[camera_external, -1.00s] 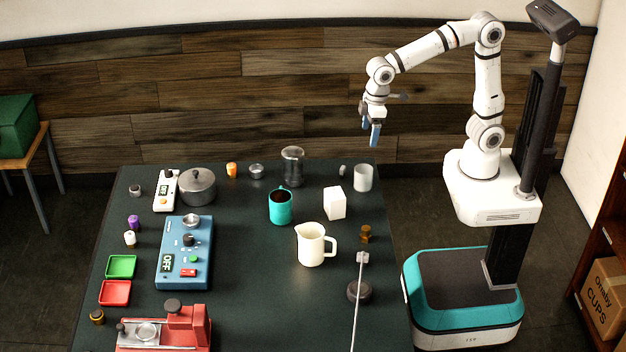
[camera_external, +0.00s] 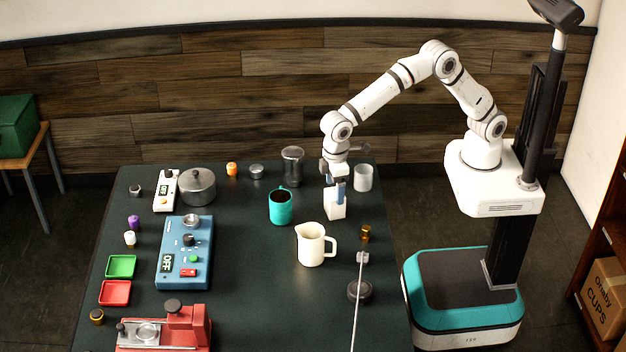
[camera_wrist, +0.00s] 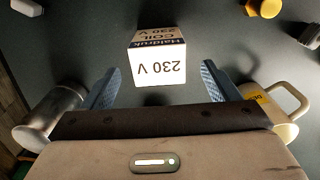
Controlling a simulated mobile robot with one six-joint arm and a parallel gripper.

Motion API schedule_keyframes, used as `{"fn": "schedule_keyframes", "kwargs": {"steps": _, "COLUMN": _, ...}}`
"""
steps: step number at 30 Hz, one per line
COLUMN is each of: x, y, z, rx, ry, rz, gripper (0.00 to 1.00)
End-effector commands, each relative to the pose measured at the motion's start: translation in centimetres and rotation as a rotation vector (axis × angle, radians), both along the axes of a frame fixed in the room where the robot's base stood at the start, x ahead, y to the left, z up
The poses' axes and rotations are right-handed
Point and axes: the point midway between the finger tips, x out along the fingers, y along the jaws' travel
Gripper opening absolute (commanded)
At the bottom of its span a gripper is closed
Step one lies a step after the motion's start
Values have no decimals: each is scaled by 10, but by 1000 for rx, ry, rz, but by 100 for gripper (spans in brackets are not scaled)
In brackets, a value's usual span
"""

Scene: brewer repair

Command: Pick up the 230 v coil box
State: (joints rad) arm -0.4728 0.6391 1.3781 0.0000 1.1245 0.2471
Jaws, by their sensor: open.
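The 230 V coil box (camera_external: 335,209) is a small white box standing on the dark table, right of the teal mug. In the wrist view, the coil box (camera_wrist: 157,65) shows upside-down print reading "230 V", "COIL" and "Haldruk". My gripper (camera_external: 338,188) is over the box, pointing down, and hides its upper part in the external view. In the wrist view, my gripper (camera_wrist: 161,72) is open, with one blue finger to each side of the box. Gaps show between the fingers and the box, and nothing is held.
A cream pitcher (camera_external: 311,245) stands in front of the box, and a teal mug (camera_external: 280,207) to its left. A pale grey cup (camera_external: 363,178) is behind right. An amber bottle (camera_external: 365,233) and a long rod (camera_external: 358,300) lie toward the right edge. The middle front table is clear.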

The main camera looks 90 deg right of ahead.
Motion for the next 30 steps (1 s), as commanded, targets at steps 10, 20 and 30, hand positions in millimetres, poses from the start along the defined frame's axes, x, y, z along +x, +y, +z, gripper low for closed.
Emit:
{"fn": "schedule_keyframes", "kwargs": {"steps": 10, "x": -1, "y": -2, "z": -40, "rx": 0, "ry": 1, "rz": 0, "gripper": 82}}
{"fn": "schedule_keyframes", "kwargs": {"steps": 20, "x": -1, "y": -2, "z": -40, "rx": 0, "ry": 0, "rz": 0, "gripper": 71}}
{"fn": "schedule_keyframes", "kwargs": {"steps": 30, "x": -1, "y": -2, "z": -40, "rx": 0, "ry": 0, "rz": 0, "gripper": 43}}
